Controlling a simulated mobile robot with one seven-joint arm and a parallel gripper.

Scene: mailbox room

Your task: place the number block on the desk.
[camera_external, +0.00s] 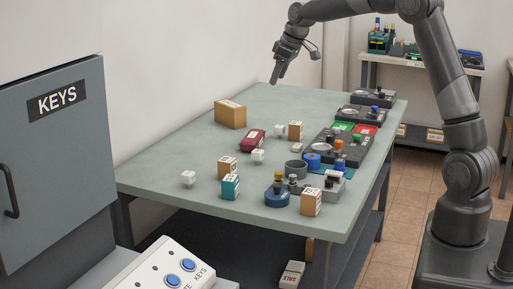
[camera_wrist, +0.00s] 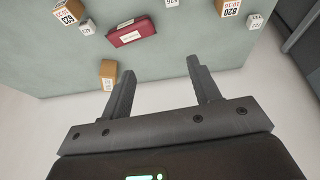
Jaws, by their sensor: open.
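Several tan blocks with white number labels stand on the green-grey desk (camera_external: 205,200): one at its near right corner (camera_external: 311,203), one left of centre (camera_external: 227,167) and one farther back (camera_external: 296,130). A teal labelled block (camera_external: 231,187) stands near the front edge. I cannot tell which is the number block. In the wrist view, two tan labelled blocks show at the upper left (camera_wrist: 68,12) and upper right (camera_wrist: 229,8). My gripper (camera_external: 275,80) is above the far left part of the desk. Its fingers (camera_wrist: 161,70) are apart, with nothing between them.
A tan box (camera_external: 230,114) and a dark red pouch (camera_external: 252,140) lie at the desk's left side. Small white cubes (camera_external: 188,178) are scattered about. Dark trays (camera_external: 340,147) line the right edge. The wall borders the left; a keys cabinet (camera_external: 50,160) stands at near left.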

